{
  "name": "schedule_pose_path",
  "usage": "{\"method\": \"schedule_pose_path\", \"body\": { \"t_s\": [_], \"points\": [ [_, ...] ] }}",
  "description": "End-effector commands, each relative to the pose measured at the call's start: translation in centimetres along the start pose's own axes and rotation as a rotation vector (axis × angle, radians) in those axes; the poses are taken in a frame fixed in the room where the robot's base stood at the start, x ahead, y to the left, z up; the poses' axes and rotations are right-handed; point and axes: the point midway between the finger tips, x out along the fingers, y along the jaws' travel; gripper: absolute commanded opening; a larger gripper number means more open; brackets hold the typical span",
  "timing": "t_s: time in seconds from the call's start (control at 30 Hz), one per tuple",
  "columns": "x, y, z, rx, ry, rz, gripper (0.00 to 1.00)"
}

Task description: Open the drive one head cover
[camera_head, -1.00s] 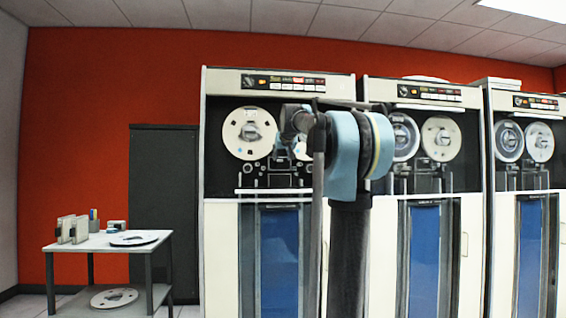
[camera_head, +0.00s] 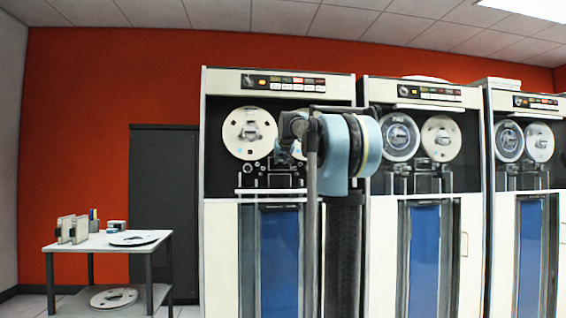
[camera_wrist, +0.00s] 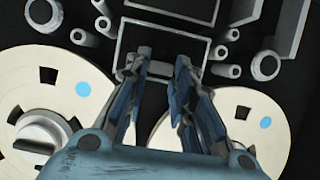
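The left tape drive (camera_head: 220,180), likely drive one, stands behind my arm in the head view. Its head cover appears in the wrist view as a dark panel with a light grey rim (camera_wrist: 122,45), between several small rollers and above the two cream reels in that picture. My gripper (camera_wrist: 163,60) points at the panel's lower edge. Its two fingers are apart, with nothing visible between them, and overlap the rim in the picture. Whether they touch it cannot be told. In the head view my arm hides the gripper and part of the drive's head area.
A left reel (camera_head: 249,133) sits high on this drive; its right reel is mostly hidden. Two more tape drives (camera_head: 463,230) stand to the right. A low table (camera_head: 75,246) with reels and small items stands at the left, near a dark cabinet (camera_head: 163,205).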

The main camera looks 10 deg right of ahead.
Motion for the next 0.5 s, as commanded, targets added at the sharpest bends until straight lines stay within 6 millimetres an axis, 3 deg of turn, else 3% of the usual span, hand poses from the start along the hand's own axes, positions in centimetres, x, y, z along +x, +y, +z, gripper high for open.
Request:
{"method": "schedule_pose_path", "body": {
  "t_s": [0.03, 0.13, 0.5],
  "points": [
    [0.0, 1.6, 0.0, 0.003, 0.000, 0.004, 0.01],
    [0.0, 0.6, 0.0, 0.000, 0.004, 0.002, 0.00],
    [-0.6, 0.2, 1.1, -0.001, 0.147, 0.001, 0.00]
  ]
}}
